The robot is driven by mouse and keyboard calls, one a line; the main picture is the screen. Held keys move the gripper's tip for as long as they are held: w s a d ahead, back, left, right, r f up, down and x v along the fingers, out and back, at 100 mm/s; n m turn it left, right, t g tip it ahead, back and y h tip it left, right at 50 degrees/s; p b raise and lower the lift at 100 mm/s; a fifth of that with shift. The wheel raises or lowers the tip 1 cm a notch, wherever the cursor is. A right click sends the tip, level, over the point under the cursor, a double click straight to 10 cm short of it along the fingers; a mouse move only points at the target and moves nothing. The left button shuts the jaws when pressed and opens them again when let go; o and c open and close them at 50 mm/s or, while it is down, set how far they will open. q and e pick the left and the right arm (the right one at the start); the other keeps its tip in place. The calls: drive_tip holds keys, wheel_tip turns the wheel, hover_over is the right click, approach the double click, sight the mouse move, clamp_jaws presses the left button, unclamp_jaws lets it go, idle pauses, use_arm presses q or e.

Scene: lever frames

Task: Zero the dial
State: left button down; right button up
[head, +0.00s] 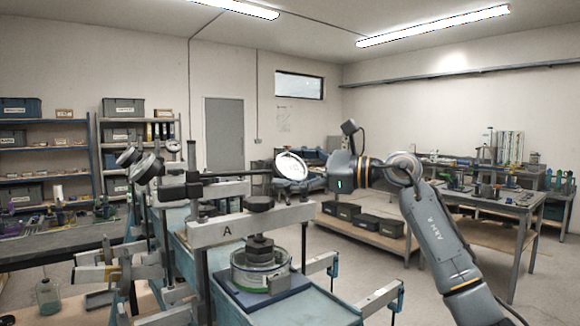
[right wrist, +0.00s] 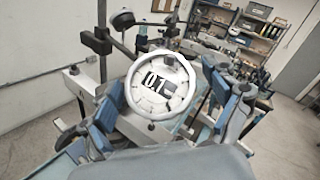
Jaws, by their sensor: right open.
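The dial (head: 291,165) is a round white-faced gauge on the end of a dark horizontal rod above the lever frame marked A (head: 250,222). In the right wrist view its face (right wrist: 143,101) fills the middle, with a dark-rimmed readout that looks like 01 or 0.1, not fully legible. My right gripper (head: 305,180) is at the dial from the right. In the right wrist view, the blue-padded fingers of this gripper (right wrist: 160,95) are spread on either side of the dial. I cannot tell whether they touch its rim. My left gripper is not in view.
Dark weights (head: 260,247) sit on a glass cell (head: 245,274) under the beam of frame A. More gauges (head: 147,167) and levers crowd the left. A workbench (head: 490,197) stands at right, and shelves (head: 40,150) line the back left wall.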

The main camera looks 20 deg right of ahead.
drive_tip(key=c, duration=1.2)
drive_tip(key=shift+o, duration=0.2)
drive_tip(key=shift+f+m+t+h+b, duration=0.25)
drive_tip(key=shift+m+t+h+b, duration=0.15)
drive_tip(key=shift+m+t+b, duration=0.4)
drive_tip(key=shift+r+m+t+h+b, duration=0.25)
drive_tip(key=shift+m+t+h+b, duration=0.3)
drive_tip(key=shift+m+t, duration=0.65)
drive_tip(key=o, duration=1.2)
drive_tip(key=shift+c, duration=0.2)
